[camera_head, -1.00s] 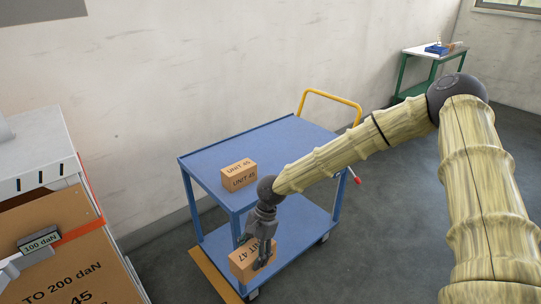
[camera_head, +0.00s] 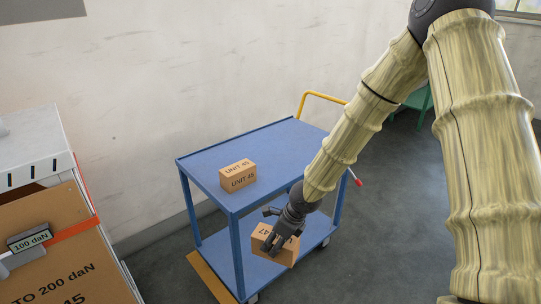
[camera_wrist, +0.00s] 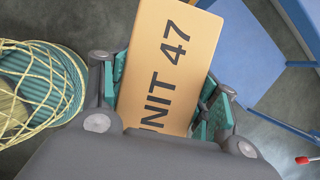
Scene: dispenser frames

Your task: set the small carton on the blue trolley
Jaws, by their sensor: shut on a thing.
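My gripper (camera_head: 280,238) is shut on a small carton (camera_head: 260,240) marked UNIT 47. The carton is tilted and held in front of the blue trolley (camera_head: 208,172), lower than its top shelf. In the wrist view the carton (camera_wrist: 168,60) sits between the fingers (camera_wrist: 160,112), its label facing the camera. Another small carton (camera_head: 238,176), marked UNIT 45, stands on the trolley's top shelf toward the left. The trolley has a lower shelf, partly hidden by my arm and the held carton.
A grey-topped machine (camera_head: 30,150) with a large brown box (camera_head: 50,255) stands at the left. A green table (camera_head: 420,100) is at the back right, mostly behind my arm. In the wrist view a netted teal basket (camera_wrist: 40,85) is at the left. The top shelf's right part is clear.

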